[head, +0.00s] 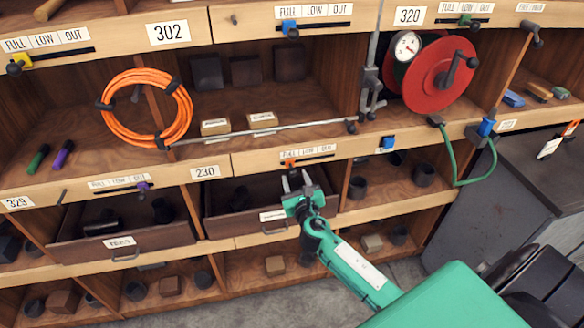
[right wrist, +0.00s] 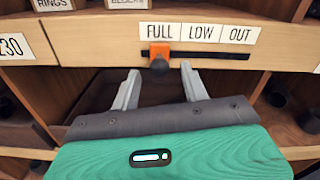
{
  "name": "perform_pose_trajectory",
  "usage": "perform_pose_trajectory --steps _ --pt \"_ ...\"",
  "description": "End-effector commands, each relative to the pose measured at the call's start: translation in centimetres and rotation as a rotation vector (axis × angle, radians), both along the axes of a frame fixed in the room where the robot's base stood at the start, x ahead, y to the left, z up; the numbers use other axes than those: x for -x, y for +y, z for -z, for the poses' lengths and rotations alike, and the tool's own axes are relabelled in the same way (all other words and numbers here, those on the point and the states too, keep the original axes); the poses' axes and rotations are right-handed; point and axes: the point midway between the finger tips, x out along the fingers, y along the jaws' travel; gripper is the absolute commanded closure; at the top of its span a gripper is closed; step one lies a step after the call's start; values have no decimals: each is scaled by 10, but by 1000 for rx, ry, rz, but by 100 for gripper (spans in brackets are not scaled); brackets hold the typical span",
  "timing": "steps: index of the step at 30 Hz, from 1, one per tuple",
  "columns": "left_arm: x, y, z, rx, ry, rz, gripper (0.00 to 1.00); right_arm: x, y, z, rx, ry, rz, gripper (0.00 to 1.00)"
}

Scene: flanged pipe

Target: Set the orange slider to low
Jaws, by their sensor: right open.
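The orange slider (head: 290,163) sits on a black track on the wooden shelf edge, under a FULL, LOW, OUT label (head: 308,152). In the right wrist view the orange slider (right wrist: 161,55) is under the word FULL, at the left part of its track (right wrist: 222,56). A dark round knob stands out from it. My right gripper (head: 297,180) is open and empty, just below the slider. In the right wrist view its two fingers (right wrist: 159,85) point up at the shelf edge, one to each side of the knob, apart from it. My left gripper is out of view.
An open drawer (head: 225,224) lies below the shelf edge, around my right gripper. A grey rod (head: 270,133) lies along the shelf above. A blue slider (head: 388,142) is to the right, a purple slider (head: 143,187) to the left.

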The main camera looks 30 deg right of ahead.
Motion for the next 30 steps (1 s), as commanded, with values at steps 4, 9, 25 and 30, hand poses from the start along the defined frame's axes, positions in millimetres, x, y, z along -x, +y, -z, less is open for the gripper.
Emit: perform_pose_trajectory --steps 4,9,25,30 --pt "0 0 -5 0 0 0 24 -25 -7 -2 -2 -1 1 55" --pt "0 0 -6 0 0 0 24 -41 -11 0 0 0 0 55" --pt "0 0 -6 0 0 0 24 -48 -13 1 -1 1 0 78" --pt "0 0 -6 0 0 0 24 -48 -13 1 -1 1 0 100"
